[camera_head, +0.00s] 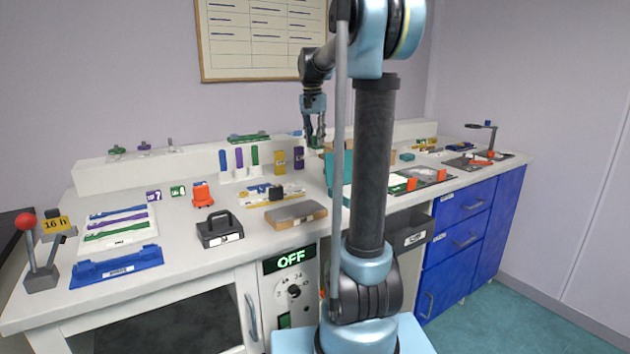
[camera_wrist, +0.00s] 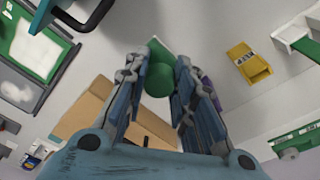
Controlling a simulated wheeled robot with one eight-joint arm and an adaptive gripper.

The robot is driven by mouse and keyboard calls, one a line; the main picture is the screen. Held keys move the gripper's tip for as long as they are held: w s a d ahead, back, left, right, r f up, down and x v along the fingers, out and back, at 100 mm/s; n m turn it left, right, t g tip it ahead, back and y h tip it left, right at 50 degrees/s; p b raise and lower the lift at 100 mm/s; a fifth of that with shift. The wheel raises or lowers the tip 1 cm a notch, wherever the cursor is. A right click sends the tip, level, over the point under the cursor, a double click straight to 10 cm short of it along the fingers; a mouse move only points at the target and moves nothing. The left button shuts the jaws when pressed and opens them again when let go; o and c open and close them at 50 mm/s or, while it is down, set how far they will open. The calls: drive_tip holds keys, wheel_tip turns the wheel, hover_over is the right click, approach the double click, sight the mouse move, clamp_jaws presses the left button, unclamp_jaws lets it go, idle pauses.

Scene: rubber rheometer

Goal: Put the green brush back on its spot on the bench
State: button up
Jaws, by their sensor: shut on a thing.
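My gripper (camera_head: 315,142) is raised over the back middle of the bench (camera_head: 180,255), pointing down. In the wrist view my gripper (camera_wrist: 158,85) is shut on the green brush, and its rounded green end (camera_wrist: 159,77) shows between the fingers. A flatter green part shows just beyond it. In the head view only a little of the green brush (camera_head: 318,146) shows at the fingertips. Its spot on the bench cannot be made out for certain.
Blue, purple and green upright pieces (camera_head: 239,160) stand in a white holder left of my gripper. A yellow bin (camera_head: 280,161) and a purple bin (camera_head: 298,157) are close by. A brown box (camera_wrist: 92,110) lies below. The raised back ledge (camera_head: 125,174) runs behind.

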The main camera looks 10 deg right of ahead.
wheel_tip(320, 180, down, 11)
drive_tip(key=shift+d+r, duration=0.1)
idle(0.5)
drive_tip(key=o, duration=1)
drive_tip(key=shift+r, duration=0.1)
drive_tip(key=r, duration=0.8)
drive_tip(key=a+r, duration=0.1)
drive_tip(key=r, duration=0.3)
drive_tip(key=shift+s, duration=0.35)
drive_tip(key=shift+f, duration=0.1)
